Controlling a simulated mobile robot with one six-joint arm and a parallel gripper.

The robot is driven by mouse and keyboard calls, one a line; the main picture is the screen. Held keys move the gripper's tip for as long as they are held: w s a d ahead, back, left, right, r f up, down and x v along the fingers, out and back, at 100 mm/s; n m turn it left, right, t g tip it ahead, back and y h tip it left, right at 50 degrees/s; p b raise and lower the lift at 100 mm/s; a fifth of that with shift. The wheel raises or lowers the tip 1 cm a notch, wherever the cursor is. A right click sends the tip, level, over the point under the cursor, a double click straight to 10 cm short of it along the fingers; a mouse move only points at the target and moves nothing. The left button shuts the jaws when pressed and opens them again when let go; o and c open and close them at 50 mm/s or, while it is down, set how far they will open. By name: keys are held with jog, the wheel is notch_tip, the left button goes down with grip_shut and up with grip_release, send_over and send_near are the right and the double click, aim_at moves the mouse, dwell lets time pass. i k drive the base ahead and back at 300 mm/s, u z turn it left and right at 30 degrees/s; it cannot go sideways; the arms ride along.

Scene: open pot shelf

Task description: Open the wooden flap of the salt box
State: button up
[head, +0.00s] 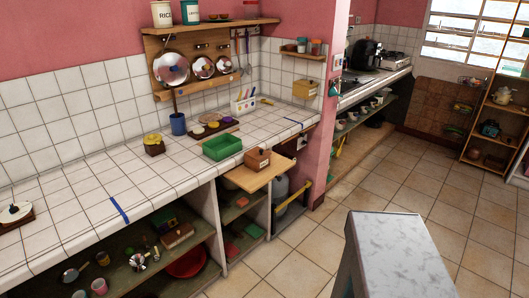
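A small pale wooden box (305,89) with a light label hangs on the tiled wall below a little shelf, right of the utensil rack. It looks like the salt box, but its label is too small to read. Its top flap appears down, though the box is too small to be sure. A second, browner box (258,159) with a small white label stands on a wooden board at the counter's front edge; I cannot read this label either. My gripper is not in view.
The tiled counter (75,205) carries a green tray (222,147), a blue cup (178,124) and a white utensil holder (243,102). The wooden board (256,177) juts out from the counter. A marble-topped block (398,250) stands at front right. Tiled floor (315,235) is open between.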

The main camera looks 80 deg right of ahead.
aim_at(258, 153)
jog(key=u, duration=0.1)
jog(key=k, duration=0.5)
jog(key=z, duration=1.05)
jog(key=i, duration=0.55)
jog(key=u, duration=0.2)
